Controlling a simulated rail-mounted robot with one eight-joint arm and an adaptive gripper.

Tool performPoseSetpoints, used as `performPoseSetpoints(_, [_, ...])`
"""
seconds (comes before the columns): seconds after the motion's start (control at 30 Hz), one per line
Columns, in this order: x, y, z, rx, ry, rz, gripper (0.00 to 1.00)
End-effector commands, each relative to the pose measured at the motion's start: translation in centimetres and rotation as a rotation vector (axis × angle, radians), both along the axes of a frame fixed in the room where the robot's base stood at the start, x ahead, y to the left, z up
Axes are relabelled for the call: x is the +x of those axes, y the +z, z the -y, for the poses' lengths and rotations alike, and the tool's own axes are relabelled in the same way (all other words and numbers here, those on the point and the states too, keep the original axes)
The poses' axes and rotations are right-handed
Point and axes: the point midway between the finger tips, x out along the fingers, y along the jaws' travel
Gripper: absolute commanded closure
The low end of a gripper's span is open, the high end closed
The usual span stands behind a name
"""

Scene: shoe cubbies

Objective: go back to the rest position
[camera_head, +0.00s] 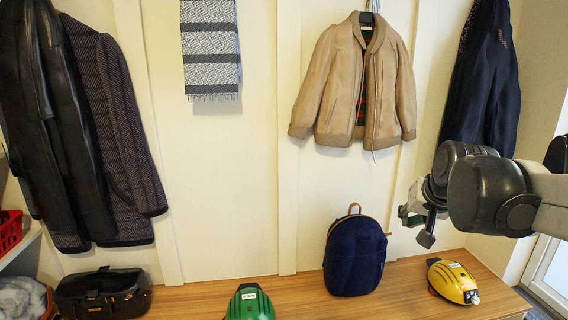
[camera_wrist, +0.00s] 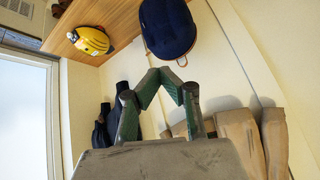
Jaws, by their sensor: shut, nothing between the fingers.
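My gripper (camera_head: 415,217) is at the right in the head view, in the air above the wooden bench. It is in front of the wall, between the blue backpack and the yellow helmet across the picture. In the wrist view my gripper (camera_wrist: 159,72) shows its two green fingers meeting at the tips, with nothing between them. The wrist view looks upside down, with the bench at the top. My arm comes in from the right edge of the head view.
A wooden bench (camera_head: 405,291) holds a dark bag (camera_head: 103,294), a green helmet (camera_head: 250,303), a blue backpack (camera_head: 355,254) and a yellow helmet (camera_head: 454,282). Coats, a tan jacket (camera_head: 336,85) and a striped scarf (camera_head: 210,45) hang on the wall. A red basket (camera_head: 10,231) is left.

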Motion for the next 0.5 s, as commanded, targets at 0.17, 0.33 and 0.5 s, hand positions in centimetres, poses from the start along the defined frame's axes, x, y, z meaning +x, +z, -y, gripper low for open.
performPoseSetpoints(0.17, [-5.9,0.2,-3.2,-0.038,0.068,-0.014,1.00])
performPoseSetpoints(0.33, [-11.2,-0.5,-5.5,-0.075,0.131,-0.026,1.00])
performPoseSetpoints(0.5, [-16.2,-1.9,-7.3,-0.112,0.192,-0.036,1.00])
